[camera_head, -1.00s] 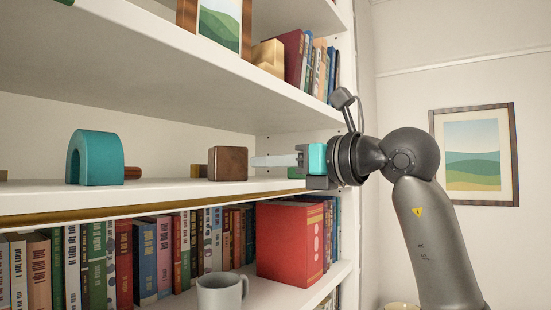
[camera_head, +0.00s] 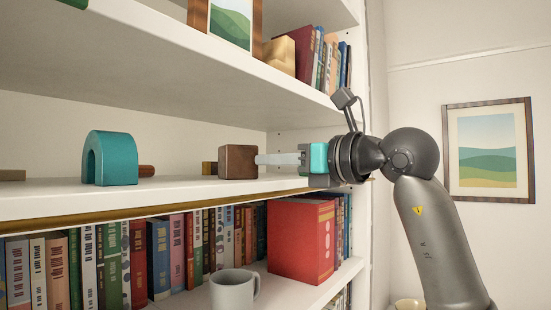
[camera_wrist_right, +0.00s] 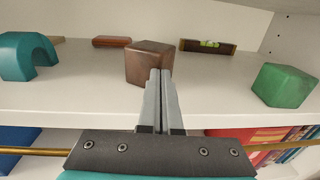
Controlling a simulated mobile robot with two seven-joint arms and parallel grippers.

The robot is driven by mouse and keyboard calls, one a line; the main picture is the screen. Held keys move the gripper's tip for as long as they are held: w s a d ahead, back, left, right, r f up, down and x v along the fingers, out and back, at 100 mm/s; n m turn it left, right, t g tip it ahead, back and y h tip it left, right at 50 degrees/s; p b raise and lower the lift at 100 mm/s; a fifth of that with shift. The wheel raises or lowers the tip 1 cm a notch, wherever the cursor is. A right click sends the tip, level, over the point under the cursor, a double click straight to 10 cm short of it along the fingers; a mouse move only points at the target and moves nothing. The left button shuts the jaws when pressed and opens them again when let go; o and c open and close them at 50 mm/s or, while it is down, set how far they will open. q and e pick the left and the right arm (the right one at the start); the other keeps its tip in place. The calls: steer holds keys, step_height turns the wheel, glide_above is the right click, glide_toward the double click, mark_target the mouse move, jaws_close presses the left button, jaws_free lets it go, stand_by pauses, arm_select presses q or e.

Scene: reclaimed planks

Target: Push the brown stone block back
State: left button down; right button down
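The brown stone block (camera_head: 238,163) stands on the middle white shelf, close to its front edge. It also shows in the wrist view (camera_wrist_right: 149,63), straight ahead of my right gripper. My right gripper (camera_head: 259,159) reaches in from the right, level with the block. Its two long grey fingers (camera_wrist_right: 160,74) lie side by side, shut, with nothing between them. Their tips overlap the block's near face in the wrist view and its right edge in the head view; I cannot tell whether they touch it. My left gripper is not in view.
A teal arch (camera_head: 110,158) stands left of the block. Behind are a red-brown rod (camera_wrist_right: 112,42) and a spirit level (camera_wrist_right: 207,46). A green block (camera_wrist_right: 284,86) sits to the right. The shelf above overhangs; a grey mug (camera_head: 233,290) and books are below.

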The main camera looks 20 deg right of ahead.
steer(key=shift+p+x, duration=0.5)
steer(key=shift+x, duration=0.8)
steer(key=shift+s+f, duration=0.1)
steer(key=shift+s, duration=0.1)
steer(key=shift+s+d+b, duration=0.4)
steer(key=shift+s, duration=0.1)
steer(key=v, duration=0.2)
steer(key=shift+s+d+b, duration=0.15)
steer(key=shift+s+b, duration=0.05)
steer(key=shift+b, duration=0.2)
